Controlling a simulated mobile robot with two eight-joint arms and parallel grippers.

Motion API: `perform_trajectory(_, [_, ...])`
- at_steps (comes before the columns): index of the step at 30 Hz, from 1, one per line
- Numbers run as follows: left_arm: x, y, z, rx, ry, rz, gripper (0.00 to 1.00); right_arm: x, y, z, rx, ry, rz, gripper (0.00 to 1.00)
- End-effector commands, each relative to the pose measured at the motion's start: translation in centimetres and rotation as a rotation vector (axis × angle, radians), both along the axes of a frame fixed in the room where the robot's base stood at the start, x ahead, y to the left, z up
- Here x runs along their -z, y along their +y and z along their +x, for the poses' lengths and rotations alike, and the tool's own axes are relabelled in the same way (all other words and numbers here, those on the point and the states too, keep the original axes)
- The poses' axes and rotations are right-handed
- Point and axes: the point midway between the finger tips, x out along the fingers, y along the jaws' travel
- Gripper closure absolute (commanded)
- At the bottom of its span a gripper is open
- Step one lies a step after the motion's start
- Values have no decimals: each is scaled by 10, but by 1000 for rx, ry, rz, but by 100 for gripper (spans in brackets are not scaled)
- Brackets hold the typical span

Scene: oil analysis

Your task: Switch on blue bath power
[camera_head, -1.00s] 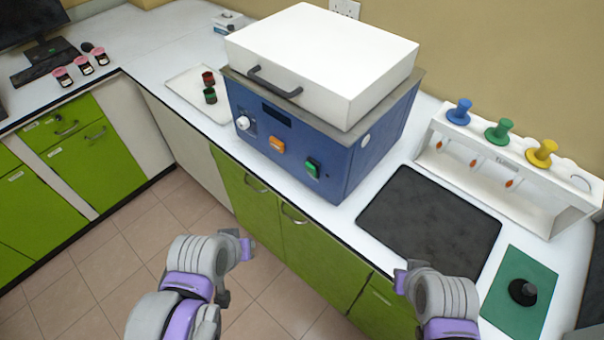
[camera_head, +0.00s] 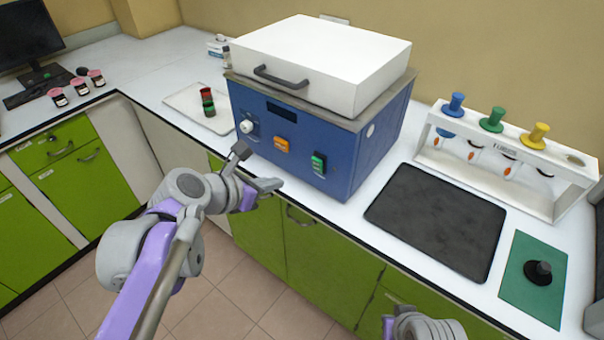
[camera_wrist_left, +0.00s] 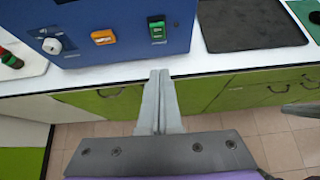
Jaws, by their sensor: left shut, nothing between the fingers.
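The blue bath (camera_head: 290,140) stands on the white counter under a white lid (camera_head: 325,60). Its front carries a white knob (camera_head: 246,127), an orange rocker switch (camera_head: 281,145) and a green rocker switch (camera_head: 318,163). In the left wrist view the orange switch (camera_wrist_left: 104,37) and green switch (camera_wrist_left: 157,29) show near the top. My left gripper (camera_head: 258,170) is in front of the bath, below the switches and apart from them. In the left wrist view its fingers (camera_wrist_left: 160,74) are together and empty, below the green switch.
A tray (camera_head: 185,100) with small dark containers lies left of the bath. A black mat (camera_head: 435,220) lies to its right, with a rack of coloured-handled tools (camera_head: 545,195) behind. The counter's front edge runs under the gripper.

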Motion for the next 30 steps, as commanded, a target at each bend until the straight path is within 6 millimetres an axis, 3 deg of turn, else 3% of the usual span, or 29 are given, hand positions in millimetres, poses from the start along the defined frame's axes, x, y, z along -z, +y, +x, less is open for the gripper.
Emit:
perform_trajectory(17, [6, -7, 11, -16, 11, -26, 100, 2, 0, 0, 0, 1, 0, 100])
perform_trajectory(30, [56, -51, 71, -15, 10, -25, 100, 9, 0, -1, 0, 3, 0, 100])
